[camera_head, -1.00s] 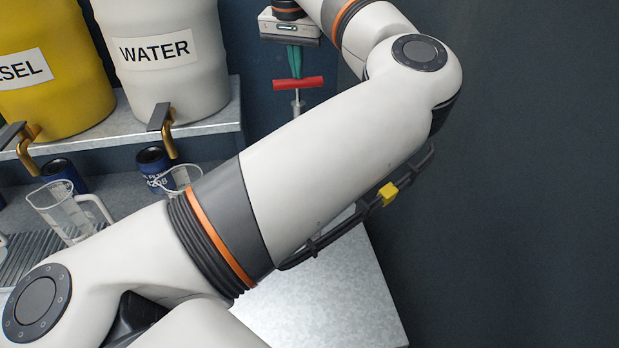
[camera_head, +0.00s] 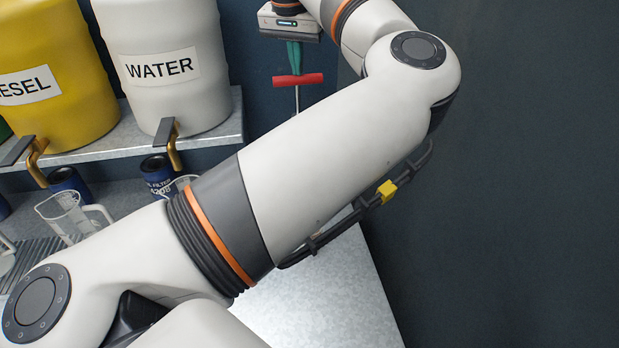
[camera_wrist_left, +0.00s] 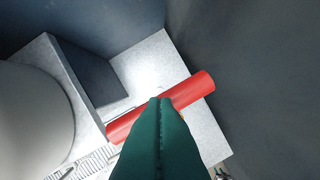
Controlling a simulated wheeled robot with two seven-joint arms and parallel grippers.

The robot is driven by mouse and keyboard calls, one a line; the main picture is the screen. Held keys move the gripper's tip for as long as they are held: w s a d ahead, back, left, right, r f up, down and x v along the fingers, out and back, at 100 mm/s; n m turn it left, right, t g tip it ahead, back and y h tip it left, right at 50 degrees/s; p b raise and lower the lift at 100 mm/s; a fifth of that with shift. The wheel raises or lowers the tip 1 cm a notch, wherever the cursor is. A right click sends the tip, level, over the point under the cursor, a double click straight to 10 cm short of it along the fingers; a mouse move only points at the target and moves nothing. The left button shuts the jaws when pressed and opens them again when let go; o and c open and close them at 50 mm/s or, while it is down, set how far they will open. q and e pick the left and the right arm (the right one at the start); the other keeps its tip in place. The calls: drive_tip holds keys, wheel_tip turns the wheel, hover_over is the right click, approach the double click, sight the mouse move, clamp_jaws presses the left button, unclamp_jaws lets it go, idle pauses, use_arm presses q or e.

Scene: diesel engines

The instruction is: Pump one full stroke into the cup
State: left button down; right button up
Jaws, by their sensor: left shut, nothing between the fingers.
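The pump's red T-handle (camera_head: 297,80) stands on a thin metal rod at the upper middle of the head view. My left gripper (camera_head: 294,68) is just above its middle, with green fingers shut together and empty. In the left wrist view the shut green fingers (camera_wrist_left: 160,100) overlap the middle of the red bar (camera_wrist_left: 192,93). I cannot tell whether they touch it. The pump's lower part is hidden behind my left arm. A clear measuring cup (camera_head: 72,217) stands at the left; another (camera_head: 182,184) is partly hidden by my arm. No cup under the pump is visible.
A yellow diesel barrel (camera_head: 75,115) and a white water barrel (camera_head: 165,95) with brass taps stand on a grey shelf (camera_head: 215,137). Blue filter cans (camera_head: 156,168) stand beneath. The pale bench (camera_head: 330,300) ends at the right, beside a dark wall (camera_head: 520,180).

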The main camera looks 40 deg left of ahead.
use_arm(q)
drive_tip(key=shift+r+p, duration=1.5)
drive_tip(key=shift+r, duration=0.6)
drive_tip(key=shift+r, duration=0.1)
wheel_tip(320, 180, up, 5)
drive_tip(key=p, duration=0.4)
